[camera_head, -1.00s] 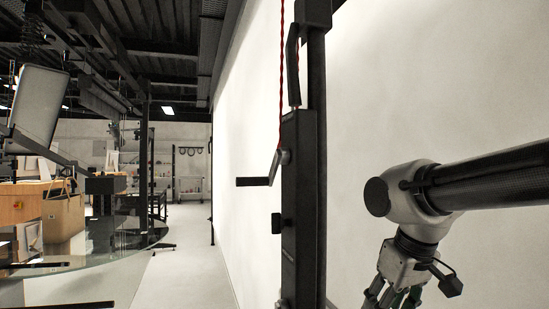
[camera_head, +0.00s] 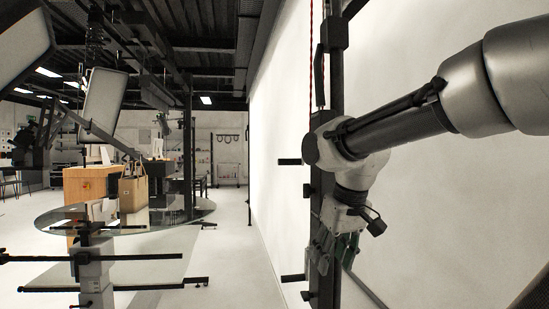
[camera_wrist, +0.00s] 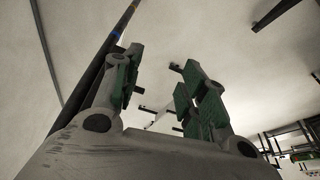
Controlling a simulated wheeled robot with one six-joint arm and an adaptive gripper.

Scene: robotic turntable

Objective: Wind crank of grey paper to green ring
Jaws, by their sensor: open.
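A black crank handle (camera_head: 289,161) sticks out to the left of the dark upright post (camera_head: 324,95) in the head view. My arm hides the rest of that crank. A red cord (camera_head: 311,25) hangs along the post. A large pale paper sheet (camera_head: 430,200) spans the area behind it. My gripper (camera_head: 332,262) points down in front of the post, below the crank handle, with green finger pads. In the wrist view my gripper (camera_wrist: 160,72) has its fingers apart with nothing held. A thin blue band shows on a dark pole (camera_wrist: 116,36). I see no green ring.
Smaller dark knobs (camera_head: 306,190) and lower bars (camera_head: 293,277) stick out from the post. Bare floor (camera_head: 230,245) lies between turntable and backdrop.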

